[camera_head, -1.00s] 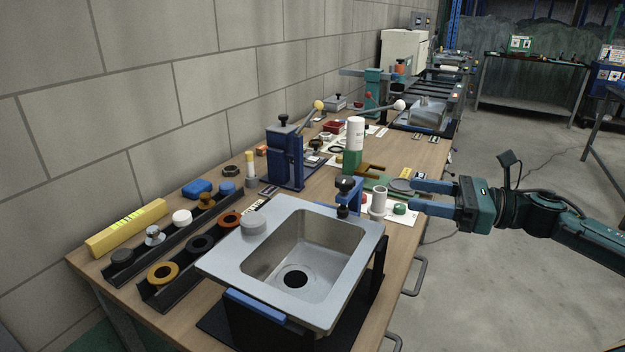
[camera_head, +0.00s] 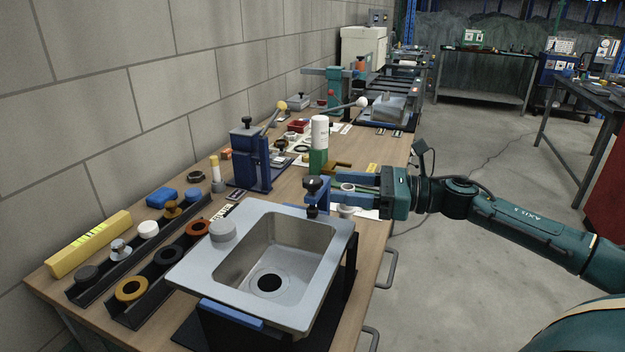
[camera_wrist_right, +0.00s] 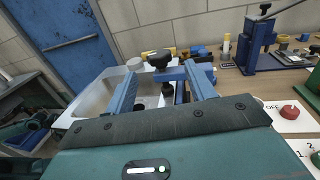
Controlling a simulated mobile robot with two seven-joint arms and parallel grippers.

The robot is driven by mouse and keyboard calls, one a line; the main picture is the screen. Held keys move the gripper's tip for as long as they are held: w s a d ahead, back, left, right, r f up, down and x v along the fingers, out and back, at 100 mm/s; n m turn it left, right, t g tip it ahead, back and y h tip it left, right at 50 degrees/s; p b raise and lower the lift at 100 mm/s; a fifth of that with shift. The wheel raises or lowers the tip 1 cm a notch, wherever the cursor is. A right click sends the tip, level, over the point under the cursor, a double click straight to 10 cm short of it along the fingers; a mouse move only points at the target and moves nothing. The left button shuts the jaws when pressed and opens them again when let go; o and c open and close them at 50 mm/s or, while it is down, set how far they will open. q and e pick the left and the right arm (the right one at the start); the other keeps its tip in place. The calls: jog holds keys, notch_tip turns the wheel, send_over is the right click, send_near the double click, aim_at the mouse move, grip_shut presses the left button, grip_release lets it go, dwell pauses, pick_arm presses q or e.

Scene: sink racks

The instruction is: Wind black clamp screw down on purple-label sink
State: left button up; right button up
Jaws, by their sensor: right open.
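The steel sink (camera_head: 196,268) sits on a dark stand at the table's near end; it also shows in the right wrist view (camera_wrist_right: 84,104). I cannot make out a purple label on it. A blue clamp (camera_head: 325,193) grips its far right corner. The black clamp screw knob (camera_head: 316,184) is on top of the clamp, and it also shows in the right wrist view (camera_wrist_right: 159,57). My right gripper (camera_head: 334,186) is open, its blue fingers pointing left just beside the clamp. In the right wrist view the knob appears between and beyond the fingertips (camera_wrist_right: 162,70). My left gripper is out of view.
Black rails (camera_head: 140,290) with several rings and a yellow box (camera_head: 90,243) lie to the left. A grey cup (camera_head: 346,205) stands close under my right gripper.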

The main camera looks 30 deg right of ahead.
aim_at(313, 179)
jog(key=p+x, duration=0.2)
jog(key=x, duration=0.3)
jog(key=shift+w+a+r, duration=0.15)
jog(key=shift+w+a, duration=0.1)
jog(key=shift+a, duration=0.05)
jog(key=shift+w+a, duration=0.25)
jog(key=shift+a, duration=0.1)
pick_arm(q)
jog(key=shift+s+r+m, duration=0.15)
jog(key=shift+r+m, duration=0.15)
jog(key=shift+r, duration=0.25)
pick_arm(e)
jog(key=c, duration=1)
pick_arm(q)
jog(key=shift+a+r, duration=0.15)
pick_arm(e)
jog(key=shift+o, duration=0.2)
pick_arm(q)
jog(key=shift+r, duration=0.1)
pick_arm(e)
jog(key=shift+t, duration=0.3)
